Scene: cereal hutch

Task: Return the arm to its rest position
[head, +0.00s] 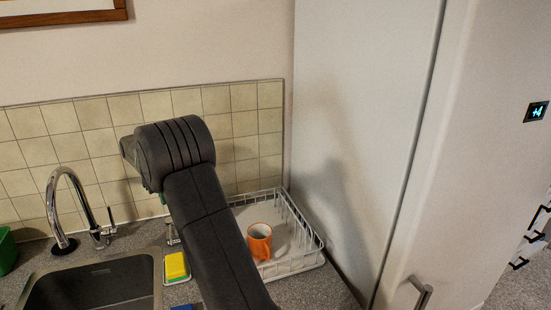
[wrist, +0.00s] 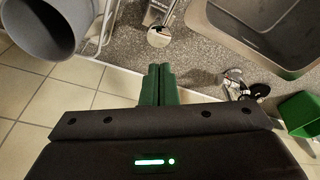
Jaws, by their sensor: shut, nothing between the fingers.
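My arm rises over the counter in the head view, its dark links in front of the dish rack and the tiled wall. My gripper (wrist: 159,86) shows in the wrist view with its two green fingers together and nothing between them. It is over the grey speckled counter (wrist: 205,50), beside the sink. In the head view the fingers are mostly hidden behind the arm.
A white wire dish rack (head: 306,236) holds an orange mug (head: 259,241), right of my arm. A sink (head: 95,285), tap (head: 62,205) and yellow sponge (head: 176,266) are on the left. A tall white fridge (head: 365,120) bounds the right.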

